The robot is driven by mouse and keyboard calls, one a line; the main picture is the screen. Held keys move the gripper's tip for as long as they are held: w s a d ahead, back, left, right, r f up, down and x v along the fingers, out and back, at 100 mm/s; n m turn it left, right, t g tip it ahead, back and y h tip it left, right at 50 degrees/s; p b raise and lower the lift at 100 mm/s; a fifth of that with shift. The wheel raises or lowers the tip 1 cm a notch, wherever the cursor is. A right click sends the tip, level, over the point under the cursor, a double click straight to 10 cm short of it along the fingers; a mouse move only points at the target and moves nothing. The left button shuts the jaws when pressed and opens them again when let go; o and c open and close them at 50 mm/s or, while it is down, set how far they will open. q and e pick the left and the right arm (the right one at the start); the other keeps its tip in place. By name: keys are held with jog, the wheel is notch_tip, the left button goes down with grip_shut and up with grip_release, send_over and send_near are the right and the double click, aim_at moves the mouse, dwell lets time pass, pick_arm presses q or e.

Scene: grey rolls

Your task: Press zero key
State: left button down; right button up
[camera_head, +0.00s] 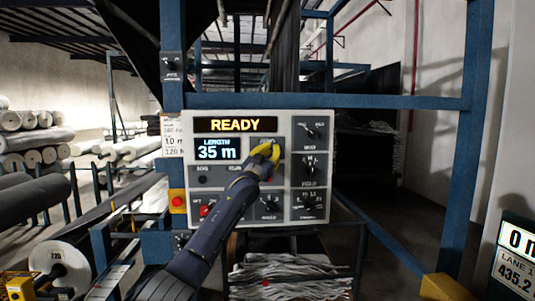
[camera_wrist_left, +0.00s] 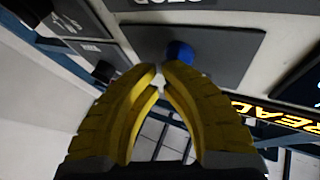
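The control panel (camera_head: 240,180) faces me, with a lit READY sign (camera_head: 235,125) and a display (camera_head: 218,149) reading LENGTH 35 m. My left gripper (camera_head: 266,152) has yellow fingers close in front of the panel's upper middle, hiding the key there. In the left wrist view, a blue key (camera_wrist_left: 180,52) stands out from a dark plate (camera_wrist_left: 215,55) with an upside-down label, partly cut off, that seems to read ZERO. The fingertips (camera_wrist_left: 163,72) are together, empty, right by the blue key; I cannot tell whether they touch it. My right gripper is out of view.
Several knobs (camera_head: 309,168) line the panel's right side. A red stop button (camera_head: 178,201) is at its left edge. A blue frame (camera_head: 320,101) surrounds the panel. Grey rolls (camera_head: 35,138) lie at left. A lane counter (camera_head: 515,260) stands at lower right.

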pick_arm(q)
jog(key=shift+w, duration=0.3)
dwell(0.4)
dwell(0.3)
jog(key=shift+s, duration=0.85)
jog(key=shift+s+d, duration=0.15)
jog(key=shift+s, duration=1.1)
jog(key=shift+s+d, duration=0.15)
jog(key=shift+s, duration=1.1)
